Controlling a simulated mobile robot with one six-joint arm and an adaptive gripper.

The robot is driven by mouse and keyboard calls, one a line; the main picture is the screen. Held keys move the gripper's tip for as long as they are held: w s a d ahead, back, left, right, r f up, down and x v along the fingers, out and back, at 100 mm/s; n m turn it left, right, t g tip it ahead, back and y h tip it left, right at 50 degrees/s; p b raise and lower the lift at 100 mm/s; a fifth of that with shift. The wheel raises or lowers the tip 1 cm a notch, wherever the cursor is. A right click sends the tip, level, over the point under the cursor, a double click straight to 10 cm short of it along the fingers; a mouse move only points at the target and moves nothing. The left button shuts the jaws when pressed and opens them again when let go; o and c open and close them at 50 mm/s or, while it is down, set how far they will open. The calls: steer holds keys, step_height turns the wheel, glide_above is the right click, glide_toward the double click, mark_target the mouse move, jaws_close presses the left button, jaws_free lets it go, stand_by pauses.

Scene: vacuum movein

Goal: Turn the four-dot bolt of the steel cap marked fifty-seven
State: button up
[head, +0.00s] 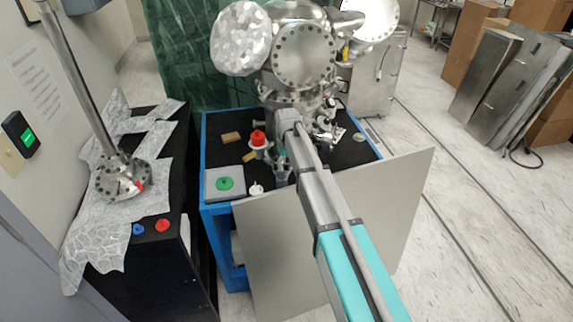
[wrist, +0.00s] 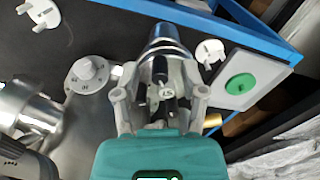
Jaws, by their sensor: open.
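In the wrist view a shiny steel cap (wrist: 168,38) shows past my gripper (wrist: 158,85), in line with the gap between its fingers. A small pale mark, which looks like an upside-down 57, shows on a dark part (wrist: 166,92) between the fingers. My gripper is open, with a finger on either side of this part; I cannot tell whether they touch it. The cap's bolts and any dots are hidden or too small to read. In the head view my gripper (head: 283,163) is low over the black tabletop, and my arm hides much around it.
A grey plate with a green disc (head: 223,184) lies at the table's left corner. A white piece (head: 256,189) is beside it. A red-topped part (head: 258,139) and a wooden block (head: 231,137) stand behind. The large steel chamber (head: 303,55) blocks the back.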

mark_target(287, 164)
steer(key=shift+n, duration=0.5)
steer(key=n, duration=0.5)
step_height(287, 164, up, 14)
steer(key=p, duration=1.3)
steer(key=shift+p, duration=0.4)
steer(key=shift+f, duration=0.1)
steer(key=s+d+f+m+b, duration=0.2)
steer(key=s+d+m, duration=0.4)
steer(key=s+d, duration=0.5)
steer(key=s+d+f+m+b, duration=0.2)
steer(key=s+d+m, duration=0.5)
steer(key=s+d, duration=0.5)
steer(key=s, duration=0.3)
steer(key=shift+f, duration=0.25)
